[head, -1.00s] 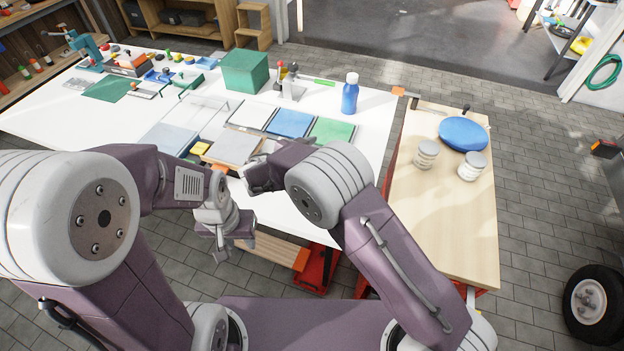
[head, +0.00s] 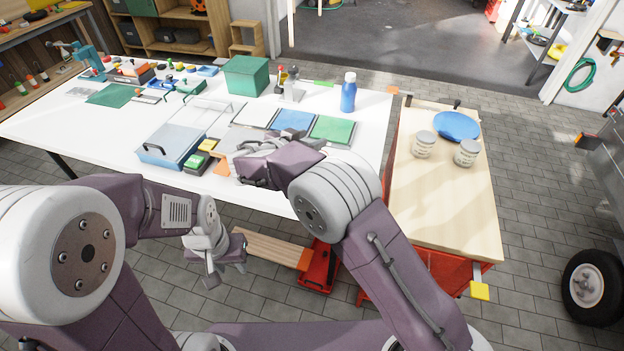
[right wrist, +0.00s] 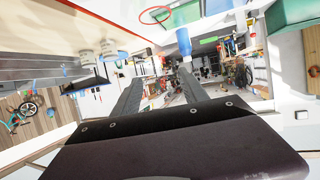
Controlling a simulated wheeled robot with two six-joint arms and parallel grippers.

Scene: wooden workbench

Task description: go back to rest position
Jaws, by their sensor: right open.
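My left gripper (head: 215,265) hangs low in front of the white table's near edge, over the floor. Its fingers point down and nothing clear shows in them; their gap is hard to make out. My right gripper (head: 262,148) is over the near part of the table, partly hidden behind its own wrist. In the right wrist view the two grey fingers of my right gripper (right wrist: 159,76) are spread apart with nothing between them.
The white table (head: 80,140) carries a blue box with a handle (head: 170,148), a green box (head: 245,76), a blue bottle (head: 348,93) and flat coloured panels. A wooden bench (head: 450,205) at right holds two jars and a blue plate (head: 456,126). A wheel (head: 590,287) stands right.

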